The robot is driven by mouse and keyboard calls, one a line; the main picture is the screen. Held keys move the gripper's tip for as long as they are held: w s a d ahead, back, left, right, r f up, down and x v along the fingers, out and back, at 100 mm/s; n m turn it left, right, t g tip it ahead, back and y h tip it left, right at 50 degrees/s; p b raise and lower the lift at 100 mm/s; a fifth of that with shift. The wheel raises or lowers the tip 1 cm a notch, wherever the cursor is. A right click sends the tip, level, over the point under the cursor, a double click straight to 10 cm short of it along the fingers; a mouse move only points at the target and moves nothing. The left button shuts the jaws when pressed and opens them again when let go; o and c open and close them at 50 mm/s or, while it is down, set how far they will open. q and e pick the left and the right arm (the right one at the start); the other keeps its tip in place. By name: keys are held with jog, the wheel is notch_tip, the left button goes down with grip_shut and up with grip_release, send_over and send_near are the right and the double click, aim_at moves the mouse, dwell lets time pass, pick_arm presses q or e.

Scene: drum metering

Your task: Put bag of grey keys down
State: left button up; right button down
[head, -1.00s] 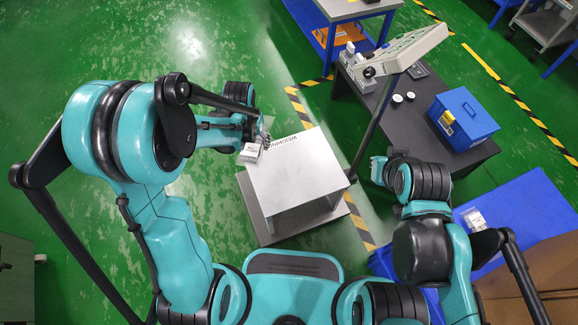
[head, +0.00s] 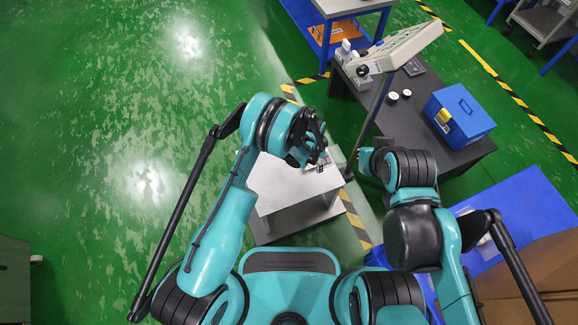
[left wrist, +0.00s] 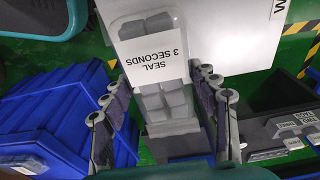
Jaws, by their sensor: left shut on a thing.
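The bag of grey keys (left wrist: 158,98) is a clear bag with grey square keys and a white label reading "SEAL 3 SECONDS". My left gripper (left wrist: 163,82) is shut on it, with a finger on each side of the bag in the left wrist view. In the head view my left gripper (head: 316,160) is over the far right part of the white weighing stand (head: 275,185), and the bag is mostly hidden there. Whether the bag touches the stand's top cannot be told. My right gripper (head: 368,162) is near the dark table, its fingers not clear.
A dark table (head: 425,125) at the right holds a blue box (head: 460,115), small white round pieces (head: 399,95) and a grey panel on a post (head: 400,50). A blue surface (head: 520,205) lies at the lower right. The near left of the stand's top is clear.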

pick_arm(q)
jog(key=b, duration=0.4)
send_over(290, 167)
notch_tip(290, 167, down, 7)
jog(key=shift+a+r, duration=0.1)
notch_tip(290, 167, down, 4)
jog(key=shift+a+f+b, duration=0.1)
jog(key=shift+b, duration=0.85)
jog(key=o, duration=1.3)
notch_tip(290, 167, up, 12)
jog(key=a+p, duration=0.1)
jog(key=p, duration=0.3)
jog(key=shift+s+a, duration=0.2)
jog(key=shift+s, duration=0.1)
